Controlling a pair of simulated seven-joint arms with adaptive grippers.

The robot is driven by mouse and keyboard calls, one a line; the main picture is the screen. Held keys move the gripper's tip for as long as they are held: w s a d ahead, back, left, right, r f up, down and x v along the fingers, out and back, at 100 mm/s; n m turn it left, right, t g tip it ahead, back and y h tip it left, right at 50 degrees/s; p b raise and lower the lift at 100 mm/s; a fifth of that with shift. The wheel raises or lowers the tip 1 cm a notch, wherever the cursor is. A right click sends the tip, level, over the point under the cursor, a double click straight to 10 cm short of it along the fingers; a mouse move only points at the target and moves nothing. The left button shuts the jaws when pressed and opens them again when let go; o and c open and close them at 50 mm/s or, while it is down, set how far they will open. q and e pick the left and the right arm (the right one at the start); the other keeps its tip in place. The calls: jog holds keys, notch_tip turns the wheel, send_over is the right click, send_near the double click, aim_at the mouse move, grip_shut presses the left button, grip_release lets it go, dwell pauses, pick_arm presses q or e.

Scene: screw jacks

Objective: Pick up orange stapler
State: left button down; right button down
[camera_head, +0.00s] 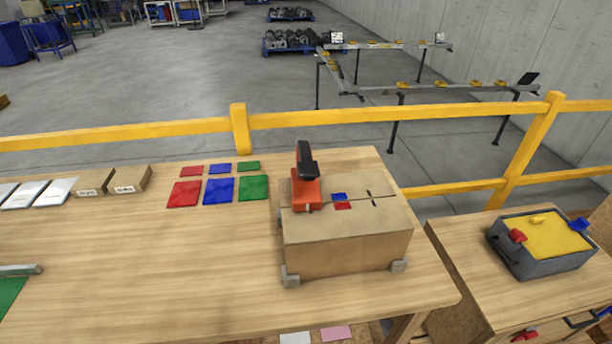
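The orange stapler (306,188) stands upright on top of a closed cardboard box (345,249), near the box's left side. Its lower body is orange and its upper part is black. Neither of my grippers shows in the head view, and nothing touches the stapler.
The box sits on a wooden table (180,262) between small grey corner blocks. Red, blue and green cards (220,190) and small cardboard boxes (130,178) lie to its left. A yellow railing (240,128) runs behind. A grey bin (540,252) stands on a table at right.

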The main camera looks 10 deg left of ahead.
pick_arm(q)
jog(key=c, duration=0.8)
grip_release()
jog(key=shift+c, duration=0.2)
